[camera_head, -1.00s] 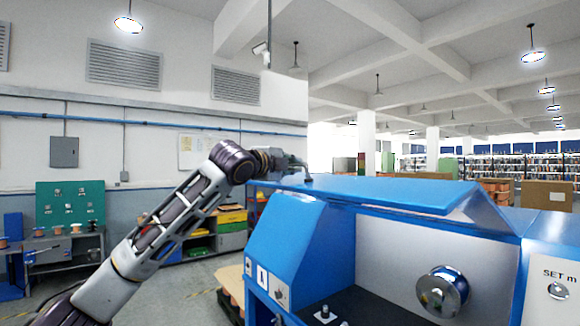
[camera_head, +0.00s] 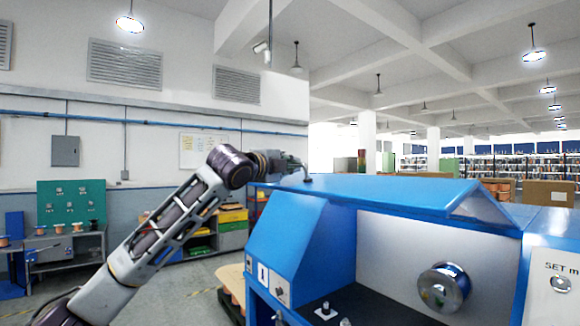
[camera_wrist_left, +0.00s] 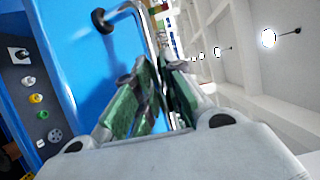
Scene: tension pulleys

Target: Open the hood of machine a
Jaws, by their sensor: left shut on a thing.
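Machine a is the large blue machine (camera_head: 285,245) at the lower right of the head view. Its blue hood (camera_head: 390,192) stands raised, with the interior showing beneath its edge. My left gripper (camera_head: 296,168) is at the hood's far left edge. In the left wrist view, the green-padded fingers (camera_wrist_left: 158,75) are closed around the lower end of a metal bar handle (camera_wrist_left: 142,22) beside the blue hood panel (camera_wrist_left: 85,50). The fingers hide the grasp itself. My right gripper is out of view.
A shiny round pulley (camera_head: 444,288) sits on the white inner wall. The machine's right section (camera_head: 555,280) has a knob and lettering. A green board (camera_head: 72,203) and workbench stand at the left wall. Open floor (camera_head: 200,285) lies left of the machine.

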